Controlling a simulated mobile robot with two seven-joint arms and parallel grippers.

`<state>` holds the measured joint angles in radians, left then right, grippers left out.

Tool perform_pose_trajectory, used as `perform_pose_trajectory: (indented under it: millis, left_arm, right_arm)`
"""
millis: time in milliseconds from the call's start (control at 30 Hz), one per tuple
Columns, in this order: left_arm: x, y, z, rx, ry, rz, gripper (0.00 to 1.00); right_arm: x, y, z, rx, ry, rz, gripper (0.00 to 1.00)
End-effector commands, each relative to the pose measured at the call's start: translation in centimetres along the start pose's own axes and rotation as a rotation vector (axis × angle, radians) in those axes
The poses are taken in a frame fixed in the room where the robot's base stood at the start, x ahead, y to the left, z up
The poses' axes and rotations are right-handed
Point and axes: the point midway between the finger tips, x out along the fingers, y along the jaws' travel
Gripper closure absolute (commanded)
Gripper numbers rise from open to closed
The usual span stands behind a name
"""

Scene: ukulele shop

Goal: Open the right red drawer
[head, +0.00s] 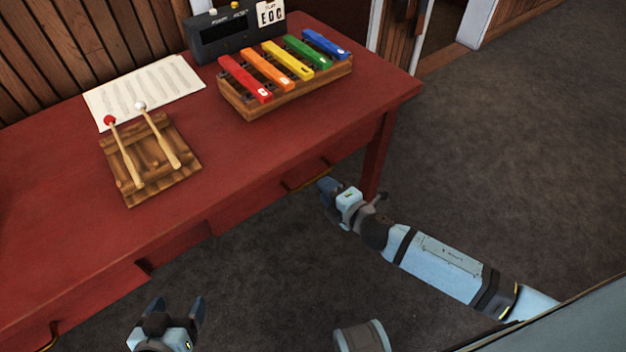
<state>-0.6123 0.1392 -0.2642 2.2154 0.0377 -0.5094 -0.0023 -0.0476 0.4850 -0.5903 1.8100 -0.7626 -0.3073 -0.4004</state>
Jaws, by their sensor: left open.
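The right red drawer (256,203) is in the front of the red table, below the xylophone. Its front looks about flush with the table, so it appears shut. My left gripper (178,306) is open and empty, low in front of the table and away from the drawer.
On the red table (60,215) are a colourful xylophone (285,79), two mallets on a wooden rack (165,187), sheet music (160,88) and a dark device (222,38). A left handle (47,338) shows at the lower left. A table leg (379,155) stands just beyond my right gripper. Carpet floor at right is clear.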

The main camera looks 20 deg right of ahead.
Motion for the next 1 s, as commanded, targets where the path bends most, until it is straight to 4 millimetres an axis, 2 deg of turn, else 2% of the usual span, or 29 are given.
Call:
perform_pose_trajectory:
  millis: [100, 300, 467, 700, 733, 867, 900, 1000]
  left_arm:
    - [0.1, -0.1, 0.0, -0.002, 0.007, 0.000, 0.24]
    - [0.0, 0.0, -0.1, -0.005, 0.014, 0.002, 0.24]
    - [0.1, 0.0, 0.0, -0.005, 0.012, 0.003, 0.24]
    - [0.0, 0.1, 0.0, -0.005, 0.011, 0.006, 0.24]
    - [0.0, 0.1, 0.0, -0.005, 0.011, 0.006, 0.24]
    - [0.0, 0.1, 0.0, -0.004, 0.011, 0.006, 0.24]
    - [0.0, 0.1, 0.1, -0.004, 0.011, 0.006, 0.24]
    - [0.0, 0.1, 0.1, -0.004, 0.011, 0.006, 0.24]
  right_arm:
    - [2.5, 0.0, 0.1, -0.001, -0.001, 0.002, 0.64]
    - [5.1, -0.1, 0.0, 0.000, -0.001, 0.000, 0.64]
    - [5.8, 0.0, 0.0, 0.000, 0.000, 0.000, 0.64]
    - [5.9, 0.0, 0.0, 0.001, 0.000, -0.001, 0.64]
    - [5.9, 0.0, 0.0, 0.001, 0.000, -0.001, 0.66]
    - [5.9, 0.0, 0.0, 0.001, 0.000, 0.000, 0.96]
    - [5.9, 0.0, 0.0, 0.001, 0.000, -0.001, 1.00]
    - [5.8, 0.0, 0.0, 0.001, 0.000, -0.001, 1.00]
